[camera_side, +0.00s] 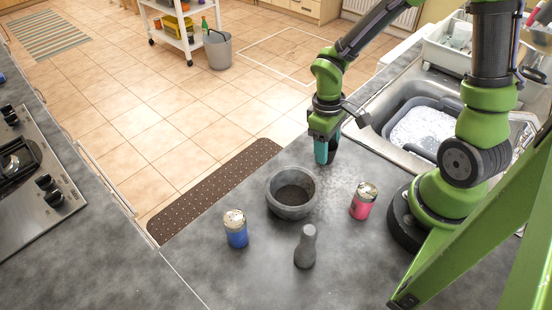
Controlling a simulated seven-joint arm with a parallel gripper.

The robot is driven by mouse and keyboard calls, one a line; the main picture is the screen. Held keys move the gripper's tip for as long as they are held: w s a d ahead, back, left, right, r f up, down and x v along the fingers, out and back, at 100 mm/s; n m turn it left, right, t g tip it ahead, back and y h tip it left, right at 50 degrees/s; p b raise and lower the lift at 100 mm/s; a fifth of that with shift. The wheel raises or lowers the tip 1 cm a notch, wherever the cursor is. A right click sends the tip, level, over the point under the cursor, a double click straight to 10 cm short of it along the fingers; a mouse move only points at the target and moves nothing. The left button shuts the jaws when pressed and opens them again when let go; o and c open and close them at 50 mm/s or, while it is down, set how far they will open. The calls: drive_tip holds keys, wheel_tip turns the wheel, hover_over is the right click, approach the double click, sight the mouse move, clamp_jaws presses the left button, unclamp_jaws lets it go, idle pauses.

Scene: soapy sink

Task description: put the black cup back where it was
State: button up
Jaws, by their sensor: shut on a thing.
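My gripper (325,150) points down at the far edge of the counter, left of the sink. It is shut on a small dark thing (334,152), which looks like the black cup. A teal part shows on its left side. The thing is small and partly covered by the gripper, so its shape is hard to make out. I cannot tell whether its base touches the counter. No other black cup shows on the counter.
A grey stone bowl (291,208) stands just in front of my gripper. A blue can (236,230), a grey pestle-like thing (305,248) and a pink-red can (363,202) stand around it. The sink (385,100) holds a soapy basin (405,140). The front left counter is clear.

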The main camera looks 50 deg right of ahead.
drive_tip(key=shift+f, duration=0.45)
drive_tip(key=shift+f, duration=0.1)
drive_tip(key=o, duration=1)
drive_tip(key=s+a+r+m+t, duration=0.1)
drive_tip(key=r+m+t, duration=0.1)
drive_tip(key=r, duration=0.5)
drive_tip(key=s+a+r+m+t+y, duration=0.1)
drive_tip(key=r+t, duration=0.2)
drive_tip(key=r, duration=0.5)
drive_tip(key=s+r+m+t+y, duration=0.1)
drive_tip(key=r+m+t, duration=0.1)
drive_tip(key=r, duration=0.5)
drive_tip(key=shift+s+a+r+m+t, duration=0.15)
drive_tip(key=shift+a+r+m+t, duration=0.2)
drive_tip(key=shift+t, duration=0.35)
